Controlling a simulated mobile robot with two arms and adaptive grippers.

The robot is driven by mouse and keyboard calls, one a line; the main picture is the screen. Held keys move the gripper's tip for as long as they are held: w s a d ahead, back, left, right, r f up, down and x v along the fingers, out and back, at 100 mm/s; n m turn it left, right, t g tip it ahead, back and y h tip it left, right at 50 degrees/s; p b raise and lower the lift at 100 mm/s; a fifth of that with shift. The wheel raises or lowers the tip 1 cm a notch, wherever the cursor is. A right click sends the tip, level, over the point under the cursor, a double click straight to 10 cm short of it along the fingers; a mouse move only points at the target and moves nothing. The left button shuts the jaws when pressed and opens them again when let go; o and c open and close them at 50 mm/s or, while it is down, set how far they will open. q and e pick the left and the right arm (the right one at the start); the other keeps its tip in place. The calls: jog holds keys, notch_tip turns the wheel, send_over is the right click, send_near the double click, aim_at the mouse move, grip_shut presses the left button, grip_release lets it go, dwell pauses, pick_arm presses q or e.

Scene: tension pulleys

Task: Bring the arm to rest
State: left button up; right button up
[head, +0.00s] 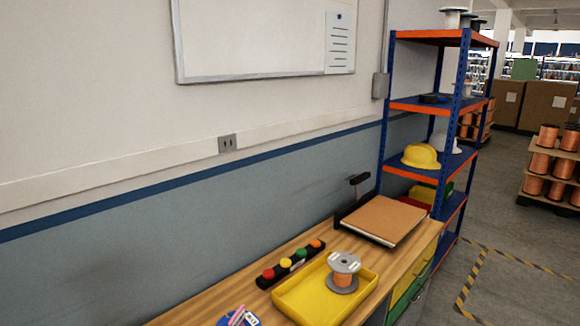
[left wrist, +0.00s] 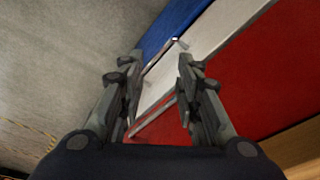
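My left gripper (left wrist: 160,62) shows in the left wrist view, its two fingers apart with a clear gap between them. It seems to hold nothing. Behind the fingers are a blue panel (left wrist: 172,18), a white panel (left wrist: 215,45) and a red panel (left wrist: 275,75), which look like drawer fronts. Metal bar handles (left wrist: 160,54) show between and beside the fingers; I cannot tell how far they are from the fingertips. Neither arm shows in the head view, and my right gripper is in no view.
A wooden workbench (head: 215,302) carries a yellow tray (head: 300,298) with a spool (head: 343,270), a row of coloured buttons (head: 290,262) and a brown board (head: 385,217). A blue-orange shelf (head: 430,105) stands behind. Open floor (head: 510,285) lies to the right.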

pick_arm(q)
jog(key=s+a+f+b, duration=0.1)
jog(key=s+f+b, duration=0.1)
jog(key=s+f, duration=0.7)
jog(key=s+a+f+g+b, duration=0.1)
jog(key=s+a+f+b, duration=0.1)
jog(key=s+f, duration=0.7)
notch_tip(320, 180, down, 8)
jog(key=shift+r+b, duration=0.2)
jog(key=shift+b, duration=0.55)
jog(key=shift+s+a, duration=0.1)
